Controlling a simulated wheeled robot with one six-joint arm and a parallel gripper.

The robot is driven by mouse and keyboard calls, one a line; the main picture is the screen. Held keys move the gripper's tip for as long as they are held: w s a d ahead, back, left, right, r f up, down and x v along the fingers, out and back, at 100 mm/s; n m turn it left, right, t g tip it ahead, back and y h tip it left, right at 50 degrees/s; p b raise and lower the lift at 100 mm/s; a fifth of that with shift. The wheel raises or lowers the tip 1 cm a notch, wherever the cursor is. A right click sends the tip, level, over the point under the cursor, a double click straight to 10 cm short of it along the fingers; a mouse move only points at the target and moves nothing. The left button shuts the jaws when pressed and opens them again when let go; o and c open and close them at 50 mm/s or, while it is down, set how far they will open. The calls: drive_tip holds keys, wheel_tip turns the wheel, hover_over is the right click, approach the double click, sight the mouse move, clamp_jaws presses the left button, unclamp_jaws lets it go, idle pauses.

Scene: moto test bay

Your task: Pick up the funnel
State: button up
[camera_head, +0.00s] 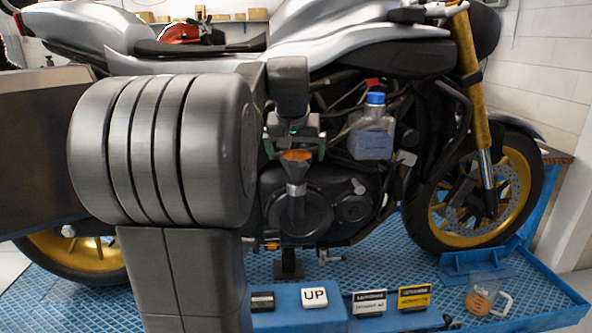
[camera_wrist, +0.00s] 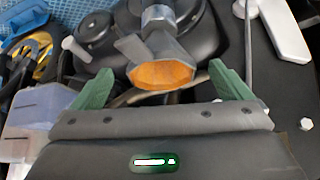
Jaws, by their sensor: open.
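The funnel (camera_head: 297,170) is grey with an orange inside and stands upright, mouth up, in front of the motorcycle engine. In the wrist view the funnel (camera_wrist: 150,52) shows its orange mouth toward me and its narrow metal neck pointing away. My gripper (camera_head: 295,148) is just above the funnel's mouth. In the wrist view my gripper (camera_wrist: 160,72) has its two green fingers spread, one on each side of the funnel, with gaps to both. It is open and empty. What bears the funnel's lower end is unclear.
A blue-capped bottle (camera_head: 371,138) is close to the right of my gripper. The motorcycle (camera_head: 345,55) stands close behind. A blue bench (camera_head: 325,318) with small labelled blocks is in front. A clear jug (camera_head: 486,297) with orange contents stands at lower right.

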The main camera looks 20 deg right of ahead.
drive_tip(key=p+x, duration=0.1)
drive_tip(key=x, duration=0.3)
drive_tip(key=shift+w+d+f, duration=0.1)
drive_tip(key=shift+w+f, duration=0.15)
drive_tip(key=shift+f, duration=0.05)
drive_tip(key=c, duration=1.1)
drive_tip(key=shift+o, duration=0.2)
drive_tip(key=shift+r, duration=0.1)
wheel_tip(320, 180, up, 9)
wheel_tip(320, 180, up, 6)
drive_tip(key=p, duration=0.4)
hover_over(296, 181)
drive_tip(key=w, duration=0.1)
drive_tip(key=shift+d, duration=0.25)
